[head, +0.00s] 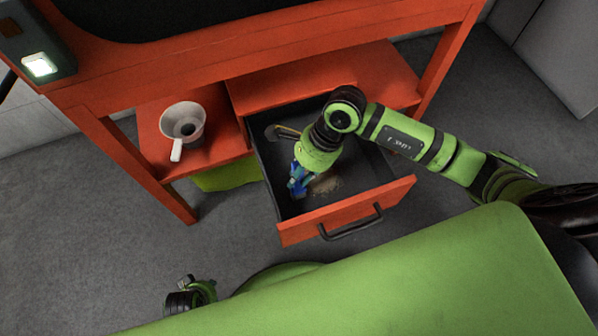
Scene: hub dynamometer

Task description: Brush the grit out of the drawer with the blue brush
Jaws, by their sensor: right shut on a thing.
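The open drawer (290,208) has a dark inside and an orange front with a dark handle. Tan grit (327,184) lies on its floor, just right of my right gripper (299,180). That gripper points down into the drawer and is shut on the blue brush (296,187), which is partly hidden by the gripper and wrist. I cannot tell whether the bristles touch the drawer floor. My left gripper (186,282) shows small at the bottom left, outside the drawer and low over the floor. Its fingers are too unclear to tell open from shut.
A white cup-like container with a handle (182,127) stands on the orange shelf (150,110) left of the drawer. A dark slim object (286,131) lies at the drawer's back left. A yellow-green bin (225,177) sits under the shelf. Grey floor is clear at left.

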